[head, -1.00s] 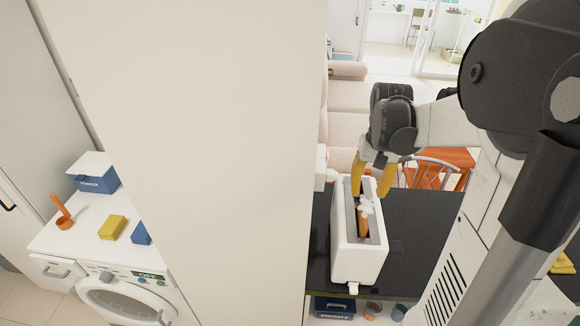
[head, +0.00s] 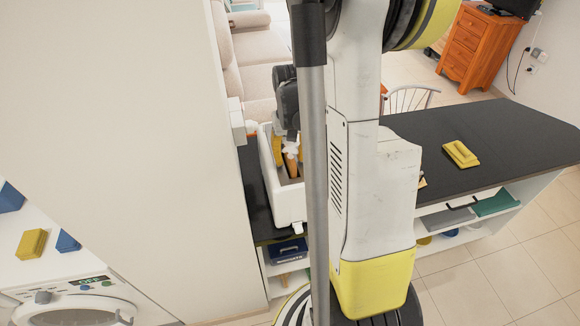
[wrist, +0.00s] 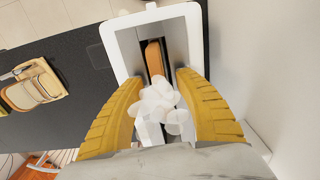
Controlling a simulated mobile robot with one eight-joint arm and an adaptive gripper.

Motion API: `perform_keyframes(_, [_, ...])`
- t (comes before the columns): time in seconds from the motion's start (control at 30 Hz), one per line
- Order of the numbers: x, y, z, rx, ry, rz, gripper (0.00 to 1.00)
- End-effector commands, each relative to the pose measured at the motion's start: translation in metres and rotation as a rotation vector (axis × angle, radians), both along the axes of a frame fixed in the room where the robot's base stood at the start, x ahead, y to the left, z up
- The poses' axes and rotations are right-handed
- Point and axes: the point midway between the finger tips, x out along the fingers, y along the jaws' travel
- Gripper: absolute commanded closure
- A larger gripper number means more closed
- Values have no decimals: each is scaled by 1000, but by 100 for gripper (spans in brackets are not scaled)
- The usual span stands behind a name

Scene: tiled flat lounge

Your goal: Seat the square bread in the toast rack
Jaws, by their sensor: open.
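A white toaster-like box with a long slot (head: 289,203) stands on the dark counter; it also shows in the wrist view (wrist: 110,42). A brown bread slice (wrist: 154,57) stands on edge in its slot, and shows in the head view (head: 292,166). A white lumpy cluster (wrist: 160,105) sits at the bread's near end and hides part of it. My gripper (wrist: 158,80) is open over the slot, one yellow finger on each side of the cluster. In the head view my arm partly hides the gripper (head: 286,145). I cannot make out a separate toast rack for certain.
A tan item like a bread holder (wrist: 32,88) lies on the counter, left in the wrist view. A yellow block (head: 460,153) lies on the counter's clear right part. A tall pale panel (head: 130,130) stands left of the box. Shelves (head: 465,215) are below.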

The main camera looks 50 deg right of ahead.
Motion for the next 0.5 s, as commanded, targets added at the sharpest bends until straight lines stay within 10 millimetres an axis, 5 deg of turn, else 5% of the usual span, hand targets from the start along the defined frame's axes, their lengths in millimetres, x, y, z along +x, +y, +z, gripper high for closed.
perform_keyframes(0.13, [0,0,1,0,0,0,61])
perform_keyframes(0.27, [0,0,1,0,0,0,100])
perform_keyframes(0.5, [0,0,1,0,0,0,100])
